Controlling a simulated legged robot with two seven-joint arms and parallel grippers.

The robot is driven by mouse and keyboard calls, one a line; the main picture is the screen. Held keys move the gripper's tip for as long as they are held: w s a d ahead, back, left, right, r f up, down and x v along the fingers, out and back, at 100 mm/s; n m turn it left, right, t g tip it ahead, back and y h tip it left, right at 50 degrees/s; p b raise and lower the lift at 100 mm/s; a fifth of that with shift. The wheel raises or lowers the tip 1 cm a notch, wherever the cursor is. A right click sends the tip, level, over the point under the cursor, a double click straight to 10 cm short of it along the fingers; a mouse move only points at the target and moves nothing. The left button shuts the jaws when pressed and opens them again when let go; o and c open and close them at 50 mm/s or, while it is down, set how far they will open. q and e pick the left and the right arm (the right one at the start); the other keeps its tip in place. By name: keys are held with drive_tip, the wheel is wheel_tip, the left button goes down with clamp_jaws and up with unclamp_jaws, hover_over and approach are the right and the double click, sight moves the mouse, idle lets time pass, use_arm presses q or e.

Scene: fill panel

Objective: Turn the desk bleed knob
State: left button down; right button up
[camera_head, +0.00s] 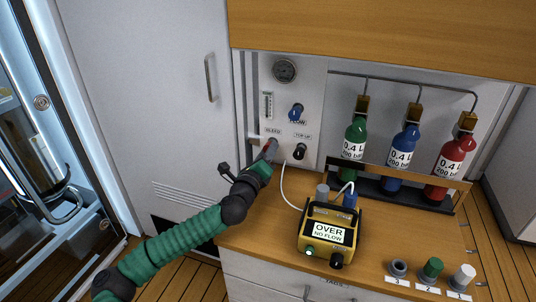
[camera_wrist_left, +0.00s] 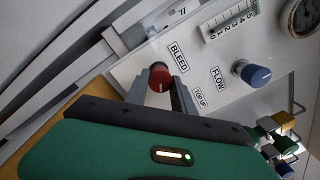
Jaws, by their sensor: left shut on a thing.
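The red bleed knob (camera_wrist_left: 160,78) is on the white panel (camera_head: 313,105), below the BLEED label in the left wrist view. My left gripper (camera_wrist_left: 160,88) is shut on the red knob, with one finger on each side of it. In the head view, my left gripper (camera_head: 269,150) reaches the panel's lower left, and only a bit of red shows there. The blue flow knob (camera_head: 296,112) is above and to the right; it also shows in the left wrist view (camera_wrist_left: 252,73). My right gripper is not in view.
A black knob (camera_head: 299,151) sits close right of my gripper under the TOP UP label. Green, blue and red bottles (camera_head: 404,146) stand at the right.

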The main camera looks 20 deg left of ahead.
use_arm(q)
drive_tip(key=shift+f+n, duration=0.3)
drive_tip(key=shift+f, duration=0.05)
drive_tip(key=c, duration=1.1)
unclamp_jaws()
drive_tip(key=shift+w, duration=0.1)
drive_tip(key=shift+r, duration=0.2)
drive_tip(key=s, duration=0.5)
drive_tip(key=s+p, duration=0.1)
drive_tip(key=s, duration=0.4)
drive_tip(key=s+a+p, duration=0.1)
drive_tip(key=s, duration=0.4)
drive_tip(key=shift+s+a+f, duration=0.1)
drive_tip(key=shift+s+f, duration=0.4)
drive_tip(key=shift+s, duration=0.4)
